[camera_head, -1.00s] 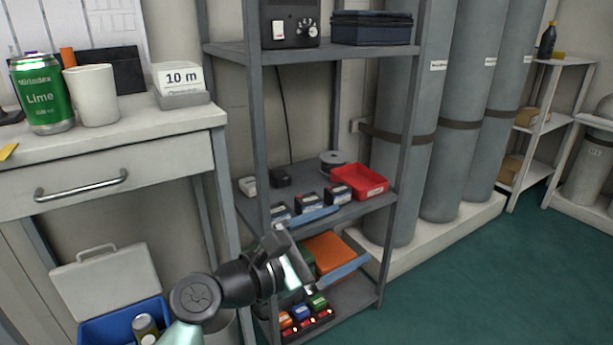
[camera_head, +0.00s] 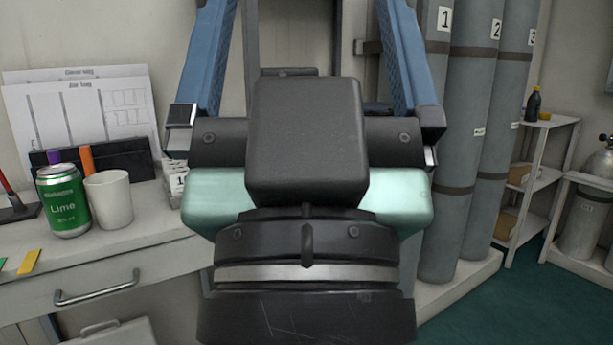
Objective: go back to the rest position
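My gripper (camera_head: 308,30) is raised right in front of the head camera and fills the middle of the picture. Its two blue fingers point upward and stand wide apart, with nothing seen between them but the background. The fingertips are cut off by the top edge. The dark gripper body and my wrist hide most of the grey shelf rack (camera_head: 252,40) behind, including its lower shelves and what lies on them.
On the left, a drawer bench (camera_head: 130,245) holds a green lime can (camera_head: 63,202), a white cup (camera_head: 109,199) and a partly hidden number card (camera_head: 176,183). Grey cylinders (camera_head: 455,150) stand right of my gripper. Green floor (camera_head: 520,300) is clear at the lower right.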

